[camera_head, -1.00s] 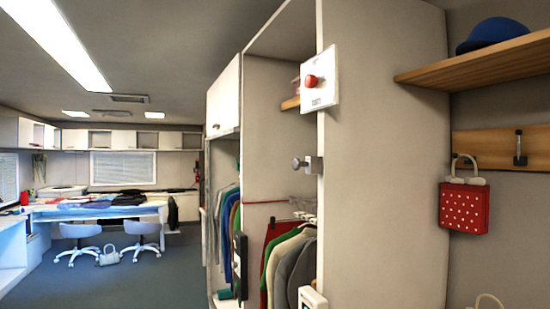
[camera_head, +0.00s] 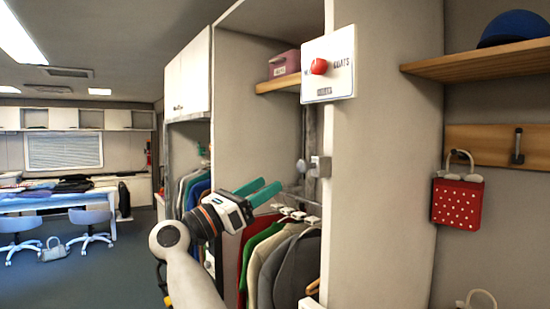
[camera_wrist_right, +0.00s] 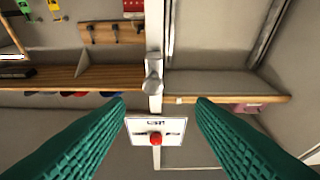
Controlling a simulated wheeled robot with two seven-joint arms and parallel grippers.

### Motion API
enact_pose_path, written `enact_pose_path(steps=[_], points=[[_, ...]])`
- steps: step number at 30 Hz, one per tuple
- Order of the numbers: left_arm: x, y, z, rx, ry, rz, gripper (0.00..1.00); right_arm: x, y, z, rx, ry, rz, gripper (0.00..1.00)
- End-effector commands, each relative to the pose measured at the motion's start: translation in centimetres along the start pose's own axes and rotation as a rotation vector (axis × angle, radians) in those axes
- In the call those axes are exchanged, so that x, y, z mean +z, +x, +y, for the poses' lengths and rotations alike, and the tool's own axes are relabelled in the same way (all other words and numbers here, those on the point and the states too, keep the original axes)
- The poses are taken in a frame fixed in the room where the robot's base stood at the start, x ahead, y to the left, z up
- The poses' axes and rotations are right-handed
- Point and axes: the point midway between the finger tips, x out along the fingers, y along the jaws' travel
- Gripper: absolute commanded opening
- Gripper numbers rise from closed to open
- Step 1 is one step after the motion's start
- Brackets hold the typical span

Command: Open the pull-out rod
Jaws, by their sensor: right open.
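A metal knob on a bracket (camera_head: 315,166) sits on the front edge of the wardrobe's side panel; it also shows in the right wrist view (camera_wrist_right: 153,85). Inside the wardrobe, several coats (camera_head: 283,262) hang on hangers from a rail (camera_head: 298,213). I cannot tell which part is the pull-out rod. My right gripper (camera_head: 270,187) has green fingers, spread open and empty, left of and slightly below the knob in the head view. In the right wrist view the knob lies beyond the gap between the fingers (camera_wrist_right: 160,102), apart from both. My left gripper is not in view.
A white plate with a red button (camera_head: 319,66) is fixed above the knob. A wooden shelf with a pink box (camera_head: 285,64) is inside the wardrobe. A red dotted bag (camera_head: 458,202) hangs at right below a shelf (camera_head: 480,65). The floor (camera_head: 95,278) at left is open.

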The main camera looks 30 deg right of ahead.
Motion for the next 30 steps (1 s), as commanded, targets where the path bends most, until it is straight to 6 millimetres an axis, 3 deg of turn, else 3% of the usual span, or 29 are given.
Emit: enact_pose_path(steps=[5, 18, 24, 30], points=[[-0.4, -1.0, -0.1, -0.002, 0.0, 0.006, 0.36, -0.3, 2.1, 0.2, 0.006, 0.005, -0.006, 0.5], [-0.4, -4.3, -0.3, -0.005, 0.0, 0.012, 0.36, -0.3, 10.3, 0.1, 0.005, 0.0, -0.002, 0.5], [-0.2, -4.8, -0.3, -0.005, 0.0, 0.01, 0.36, 0.0, 11.8, 0.1, 0.003, 0.0, -0.003, 0.5], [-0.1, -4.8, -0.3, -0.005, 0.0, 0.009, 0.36, 0.1, 12.0, 0.1, 0.002, 0.001, -0.003, 0.5]])
